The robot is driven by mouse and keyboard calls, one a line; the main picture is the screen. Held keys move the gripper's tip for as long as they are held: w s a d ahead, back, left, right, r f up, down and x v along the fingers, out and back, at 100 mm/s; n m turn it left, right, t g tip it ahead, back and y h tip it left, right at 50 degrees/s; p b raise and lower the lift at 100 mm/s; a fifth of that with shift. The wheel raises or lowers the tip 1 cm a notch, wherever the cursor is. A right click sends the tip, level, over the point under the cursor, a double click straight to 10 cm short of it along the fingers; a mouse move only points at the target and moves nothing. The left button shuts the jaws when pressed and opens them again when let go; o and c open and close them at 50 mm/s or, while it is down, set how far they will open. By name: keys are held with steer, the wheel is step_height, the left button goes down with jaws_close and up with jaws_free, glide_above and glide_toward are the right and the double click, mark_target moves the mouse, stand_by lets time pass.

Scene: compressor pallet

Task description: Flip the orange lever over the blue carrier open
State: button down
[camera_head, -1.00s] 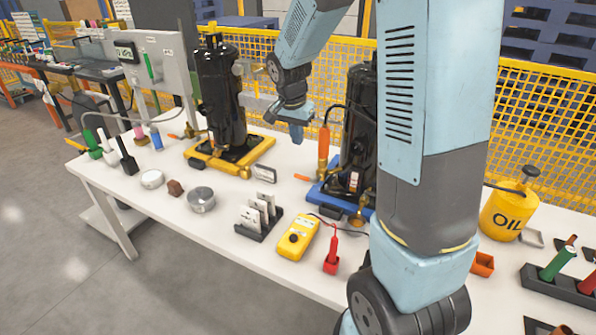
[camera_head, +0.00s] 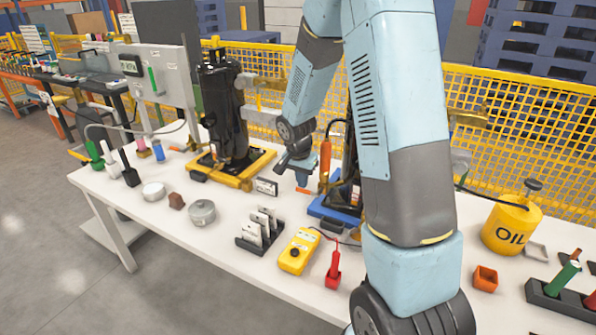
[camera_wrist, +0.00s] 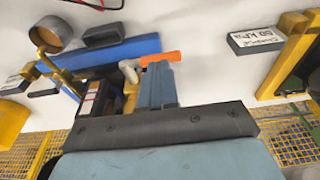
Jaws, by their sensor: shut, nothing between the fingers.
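The blue carrier (camera_head: 330,212) stands on the white table under a black compressor, which my arm mostly hides in the head view. The carrier shows as a blue bar in the wrist view (camera_wrist: 115,52). The orange lever (camera_head: 304,190) sticks out at the carrier's left side, lying about level. It also shows in the wrist view (camera_wrist: 165,58), just past my fingertips. My gripper (camera_head: 303,181) is shut and empty, pointing down right above the lever. In the wrist view its fingers (camera_wrist: 157,72) overlap the lever's near edge; I cannot tell if they touch it.
A yellow carrier (camera_head: 228,170) with another black compressor stands to the left, a small label block (camera_head: 266,187) between. An upright orange-handled part (camera_head: 325,160) stands close right of my gripper. A yellow pendant (camera_head: 299,250) and a red tool (camera_head: 333,270) lie in front.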

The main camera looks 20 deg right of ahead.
steer(key=shift+w+d+f, duration=0.15)
steer(key=shift+f, duration=0.65)
